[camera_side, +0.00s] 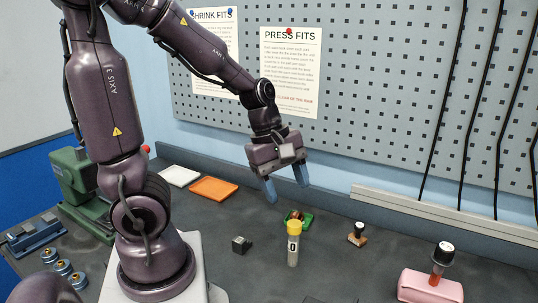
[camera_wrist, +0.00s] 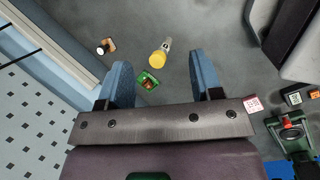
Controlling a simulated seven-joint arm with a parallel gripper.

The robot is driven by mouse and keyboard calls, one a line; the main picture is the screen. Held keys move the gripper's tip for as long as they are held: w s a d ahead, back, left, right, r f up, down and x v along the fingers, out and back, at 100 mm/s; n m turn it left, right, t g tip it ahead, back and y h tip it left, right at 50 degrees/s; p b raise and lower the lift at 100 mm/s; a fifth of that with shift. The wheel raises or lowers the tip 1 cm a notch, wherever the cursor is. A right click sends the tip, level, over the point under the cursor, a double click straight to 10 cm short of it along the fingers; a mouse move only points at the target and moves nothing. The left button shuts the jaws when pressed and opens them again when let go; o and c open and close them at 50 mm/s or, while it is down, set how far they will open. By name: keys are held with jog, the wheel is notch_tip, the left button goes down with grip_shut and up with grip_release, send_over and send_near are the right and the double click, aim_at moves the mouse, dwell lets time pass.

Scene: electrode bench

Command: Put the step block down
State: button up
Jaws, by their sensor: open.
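A small dark block (camera_side: 241,244), which looks like the step block, sits on the dark bench top to the left of the yellow-capped vial. Its steps are too small to make out. I cannot pick it out in the wrist view, where a finger may hide it. My gripper (camera_side: 286,187) hangs high above the bench with its blue fingers apart and nothing between them. In the wrist view my gripper (camera_wrist: 158,68) also shows spread, empty fingers above the bench.
The upright yellow-capped vial (camera_side: 293,244) stands in front of a small green holder (camera_side: 305,221). A wooden stamp (camera_side: 357,236) and a pink block (camera_side: 425,289) are to the right. Orange (camera_side: 214,190) and white (camera_side: 179,176) trays lie behind. A green press (camera_side: 75,180) stands left.

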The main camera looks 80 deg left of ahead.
jog(key=s+d+r+m+t+y, duration=0.1)
jog(key=s+d+r+m, duration=0.1)
jog(key=m, duration=0.8)
jog(key=s+d+r+m+t+y, duration=0.1)
jog(key=s+d+r+m, duration=0.1)
jog(key=d+r+m, duration=0.2)
notch_tip(320, 180, up, 4)
jog(key=m, duration=0.6)
jog(key=shift+s+d+f+t, duration=0.2)
jog(key=shift+s+d+t, duration=0.1)
jog(key=shift+t, duration=0.1)
